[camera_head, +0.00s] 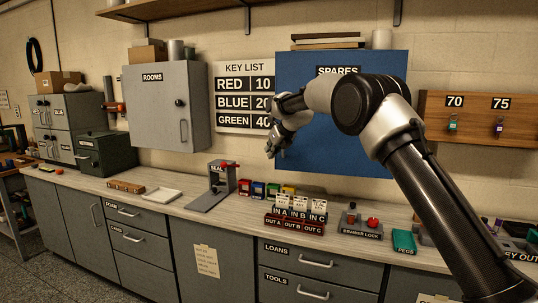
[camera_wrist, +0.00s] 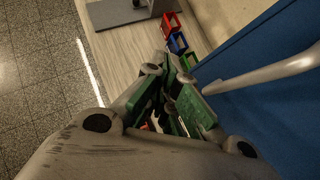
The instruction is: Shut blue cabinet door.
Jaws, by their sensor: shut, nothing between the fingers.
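The blue cabinet door (camera_head: 310,150) hangs on the wall at the centre right, with a SPARES label partly behind my arm. I cannot tell whether it is fully shut or slightly ajar. In the wrist view the blue door (camera_wrist: 290,110) fills the right side, and a pale bar handle (camera_wrist: 265,73) crosses in front of it. My gripper (camera_head: 271,152) is at the door's lower left in the head view. In the wrist view my gripper (camera_wrist: 176,62) is shut and empty, left of the handle; contact with the door is not clear.
A grey ROOMS cabinet (camera_head: 165,108) and KEY LIST sign (camera_head: 243,68) are to the left. Below, the counter (camera_head: 185,211) holds small coloured bins (camera_head: 258,189), an IN/OUT rack (camera_head: 294,224) and a drawer lock block (camera_head: 361,225). A key board (camera_head: 476,145) is at right.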

